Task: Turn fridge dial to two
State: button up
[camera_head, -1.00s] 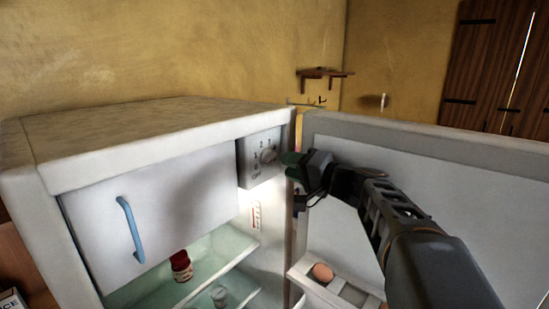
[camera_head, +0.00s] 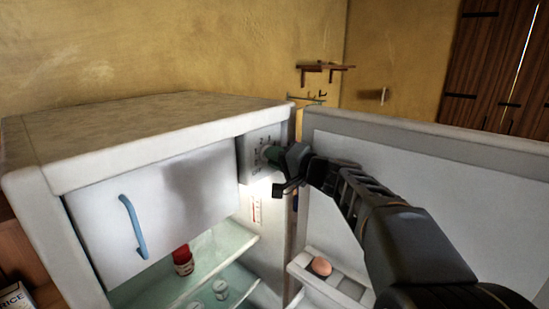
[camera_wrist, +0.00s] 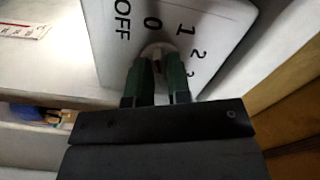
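The fridge dial (camera_wrist: 157,51) is a small pale round knob on a white panel (camera_wrist: 100,50) marked OFF, 0, 1, 2 and a further number. In the wrist view the tips of my gripper (camera_wrist: 158,66) reach the dial, one green finger on each side of its middle, with a gap between them. The fingers cover part of the knob, and its pointing direction is unclear. In the head view my gripper (camera_head: 272,155) is at the dial panel (camera_head: 257,143), at the upper right of the fridge opening, and hides the dial.
The fridge door (camera_head: 420,165) stands open on the right, behind my arm, with an egg (camera_head: 321,266) in its rack. A freezer flap (camera_head: 170,200) with a blue handle (camera_head: 132,226) is left of the panel. A red-capped jar (camera_head: 182,260) stands on a shelf below.

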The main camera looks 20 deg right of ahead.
grip_shut()
jog(key=shift+d+r+m+p, duration=0.15)
jog(key=shift+m+p, duration=0.1)
jog(key=shift+m, duration=4.15)
jog(key=shift+a+r+m+p, duration=0.1)
jog(key=shift+m+p, duration=0.15)
jog(key=shift+m, duration=4.45)
jog(key=shift+o, duration=1.8)
grip_release()
